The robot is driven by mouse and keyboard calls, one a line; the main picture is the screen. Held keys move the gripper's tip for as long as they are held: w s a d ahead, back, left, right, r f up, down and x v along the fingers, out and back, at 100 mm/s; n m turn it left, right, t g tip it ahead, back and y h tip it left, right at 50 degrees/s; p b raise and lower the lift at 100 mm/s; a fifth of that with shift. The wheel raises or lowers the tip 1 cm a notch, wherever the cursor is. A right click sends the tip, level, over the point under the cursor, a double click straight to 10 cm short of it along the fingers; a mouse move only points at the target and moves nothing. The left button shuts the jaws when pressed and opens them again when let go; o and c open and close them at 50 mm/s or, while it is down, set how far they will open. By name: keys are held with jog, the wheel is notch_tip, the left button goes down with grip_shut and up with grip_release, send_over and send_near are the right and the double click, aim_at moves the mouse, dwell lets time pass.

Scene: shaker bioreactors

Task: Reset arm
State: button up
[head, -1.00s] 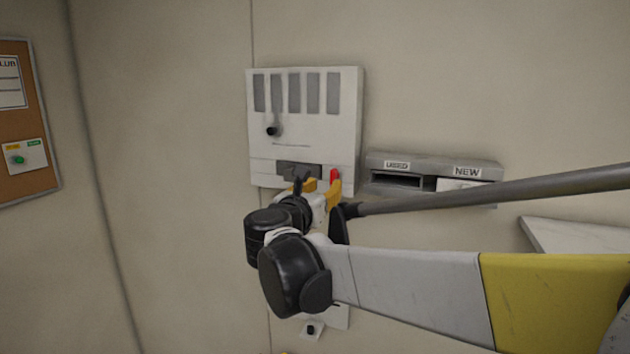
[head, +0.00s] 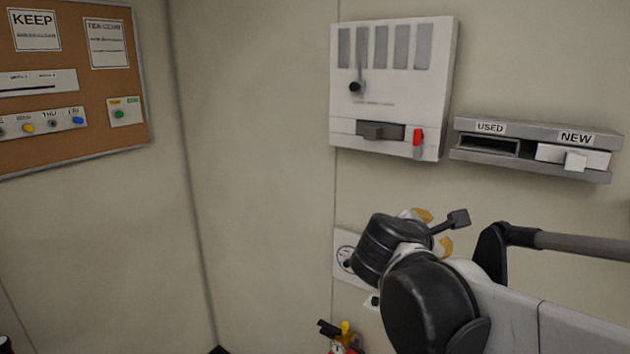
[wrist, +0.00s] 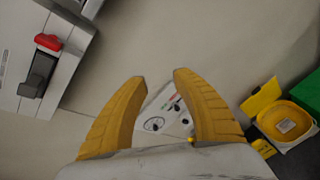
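My gripper (head: 436,231) is partly hidden behind my black wrist joints in the head view. It is below the white wall panel and apart from it. In the wrist view my gripper (wrist: 159,76) has its two yellow fingers spread, with nothing between them. The white wall panel (head: 397,105) carries a dark grey handle (head: 380,130) and a red switch (head: 417,138). In the wrist view the grey handle (wrist: 37,76) and red switch (wrist: 48,42) lie at upper left, clear of the fingers.
A grey wall unit (head: 540,134) marked USED and NEW is right of the panel. A white plate with dials (wrist: 157,125) is on the wall beyond my fingers. A yellow container (wrist: 287,121) stands at lower right. A corkboard (head: 78,85) hangs at left.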

jog(key=s+a+f+m+g+y+b, duration=0.1)
jog(key=s+f+m+b, duration=0.4)
jog(key=f, duration=0.6)
jog(key=s+a+f+m+g+y+b, duration=0.1)
jog(key=s+a+f+m+y+b, duration=0.1)
jog(key=s+f+m+y+b, duration=0.3)
jog(key=s+a+f+m+g+y+b, duration=0.1)
jog(key=s+f+m+b, duration=0.5)
jog(key=f, duration=1.3)
jog(key=s+a+m+y, duration=0.1)
jog(key=s+m, duration=0.2)
jog(key=m, duration=0.1)
jog(key=shift+s+a+m+g+y, duration=0.3)
jog(key=shift+s+y, duration=0.1)
